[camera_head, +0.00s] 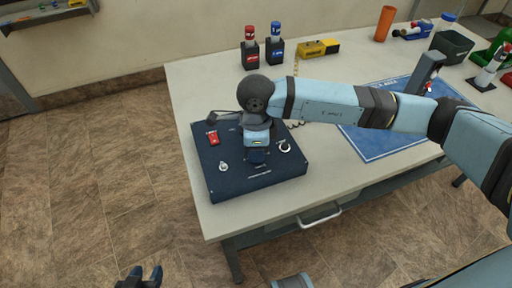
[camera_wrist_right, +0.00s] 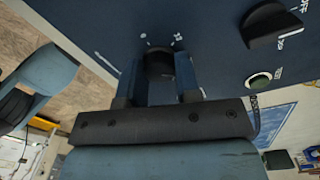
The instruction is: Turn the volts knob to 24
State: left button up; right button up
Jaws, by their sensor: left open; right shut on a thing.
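The dark blue trainer box (camera_head: 225,190) lies on the table with its panel up. My right gripper (camera_head: 257,155) points down at the panel's middle and hides much of it. In the right wrist view, my right gripper (camera_wrist_right: 158,78) has its two fingers on either side of a dark round knob (camera_wrist_right: 158,60) and is shut on it. Small white marks sit around this knob, too blurred to read, so its setting cannot be told. My left gripper (camera_head: 140,277) is open and empty at the bottom left, away from the table.
A red switch (camera_head: 212,137), a small silver knob (camera_head: 223,167) and a white-ringed control (camera_head: 285,147) are on the panel. A black knob (camera_wrist_right: 270,25) marked OFF shows in the wrist view. Red and blue capped holders (camera_head: 250,58) and a yellow meter (camera_head: 318,48) stand behind.

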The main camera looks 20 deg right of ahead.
jog(key=o, duration=0.9)
pick_arm(q)
jog(key=shift+r+p, duration=0.1)
jog(key=shift+p, duration=0.35)
pick_arm(e)
jog(key=r, duration=1.4)
jog(key=shift+w+d, duration=0.1)
jog(key=shift+w, duration=0.2)
pick_arm(q)
jog(key=shift+r, duration=0.1)
pick_arm(e)
jog(key=shift+f, duration=0.1)
jog(key=shift+s, duration=0.1)
